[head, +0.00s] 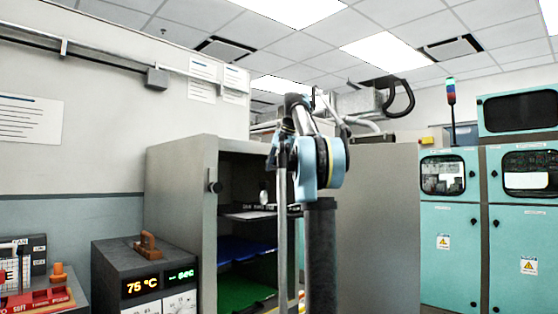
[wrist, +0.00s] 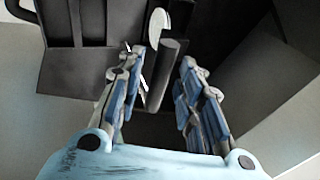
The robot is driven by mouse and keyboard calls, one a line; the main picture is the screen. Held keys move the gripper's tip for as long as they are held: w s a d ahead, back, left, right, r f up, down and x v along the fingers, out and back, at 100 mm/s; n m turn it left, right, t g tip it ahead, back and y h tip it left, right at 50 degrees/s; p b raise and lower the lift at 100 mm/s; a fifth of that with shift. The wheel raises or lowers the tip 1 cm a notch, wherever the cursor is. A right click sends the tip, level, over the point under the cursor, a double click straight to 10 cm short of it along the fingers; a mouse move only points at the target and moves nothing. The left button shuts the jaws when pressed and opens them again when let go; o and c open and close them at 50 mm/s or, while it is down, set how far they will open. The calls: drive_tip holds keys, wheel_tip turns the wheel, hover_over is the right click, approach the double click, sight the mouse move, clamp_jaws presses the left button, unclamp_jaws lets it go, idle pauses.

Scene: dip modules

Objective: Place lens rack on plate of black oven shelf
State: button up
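In the wrist view my gripper (wrist: 163,62) has its two blue-and-grey fingers apart. A dark bar (wrist: 170,62), seemingly the lens rack's handle, lies between the fingertips, with a visible gap on the left finger's side. A pale round lens (wrist: 157,32) shows just beyond the fingers, with dark rack parts around it. In the head view a pale lens (head: 263,197) shows inside the open oven, just above the black shelf plate (head: 249,215). My arm hides part of the shelf there, and my gripper is not clearly visible. Whether the rack rests on the plate is hard to tell.
The grey oven (head: 180,215) also has a blue shelf (head: 245,251) and a green one (head: 244,292) below. Its open door (head: 385,230) stands at the right. A controller box (head: 144,262) sits left of the oven. Teal cabinets (head: 450,250) stand far right.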

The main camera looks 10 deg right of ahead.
drive_tip(key=v, duration=1.1)
drive_tip(key=shift+r, duration=0.2)
drive_tip(key=shift+s, duration=0.1)
drive_tip(key=s+a+f+n+h, duration=0.1)
drive_tip(key=s+f+n, duration=0.1)
drive_tip(key=s+f, duration=1.1)
drive_tip(key=s+a+f+n+g+h, duration=0.1)
drive_tip(key=s+f, duration=1.3)
drive_tip(key=f, duration=1.7)
drive_tip(key=s+a+f+n+h, duration=0.1)
drive_tip(key=s+f+n, duration=0.2)
drive_tip(key=s+f, duration=1.1)
wheel_tip(320, 180, down, 9)
drive_tip(key=shift+a+r+n+g, duration=0.2)
drive_tip(key=shift+a+n+g, duration=0.15)
drive_tip(key=shift+n+g, duration=0.05)
drive_tip(key=shift+w+f, duration=0.2)
drive_tip(key=shift+w, duration=0.2)
